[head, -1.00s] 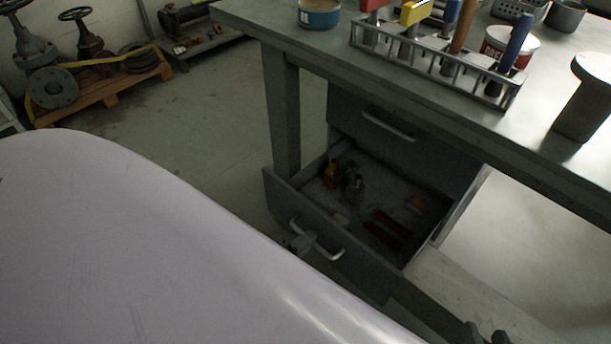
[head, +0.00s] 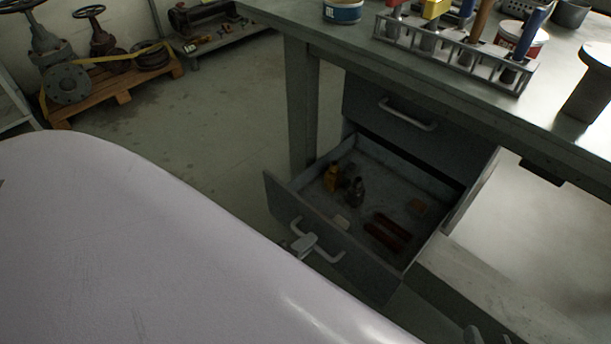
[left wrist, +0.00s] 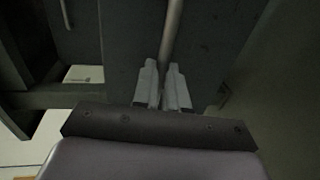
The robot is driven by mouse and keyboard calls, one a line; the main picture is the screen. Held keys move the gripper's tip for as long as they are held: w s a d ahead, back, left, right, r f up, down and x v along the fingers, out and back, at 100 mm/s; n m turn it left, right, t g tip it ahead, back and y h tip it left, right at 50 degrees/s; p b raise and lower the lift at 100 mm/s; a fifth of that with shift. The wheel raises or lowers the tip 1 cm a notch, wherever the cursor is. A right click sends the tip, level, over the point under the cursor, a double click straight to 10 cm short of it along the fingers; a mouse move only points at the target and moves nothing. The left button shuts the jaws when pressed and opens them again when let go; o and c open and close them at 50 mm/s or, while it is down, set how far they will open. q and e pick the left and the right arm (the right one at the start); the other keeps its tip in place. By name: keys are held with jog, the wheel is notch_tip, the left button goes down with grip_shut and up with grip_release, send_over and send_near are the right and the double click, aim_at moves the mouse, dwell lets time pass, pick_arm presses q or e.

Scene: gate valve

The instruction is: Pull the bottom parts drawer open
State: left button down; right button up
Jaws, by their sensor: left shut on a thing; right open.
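The bottom drawer (head: 352,258) stands pulled well out from the cabinet under the bench. Its front carries a pale bar handle (head: 318,241). My left gripper (head: 303,244) is shut on that handle. In the left wrist view, the fingers (left wrist: 162,88) close around the handle bar (left wrist: 172,38). My right gripper (head: 474,337) shows only in part at the bottom edge, open and away from the drawer.
The upper drawer (head: 400,125) is closed above it. The bench top (head: 360,40) carries a tool rack (head: 455,52) and a grey flanged part (head: 588,85). A pallet with valves (head: 115,85) stands at the back left. Floor left of the bench is clear.

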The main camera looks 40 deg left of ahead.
pick_arm(q)
jog(key=c, duration=1.2)
grip_release()
jog(key=shift+p+v, duration=1)
jog(key=shift+v, duration=2.55)
pick_arm(e)
jog(key=shift+s+d+r+n+h, duration=0.1)
jog(key=shift+s+d+n+h, duration=0.3)
jog(key=shift+d, duration=0.45)
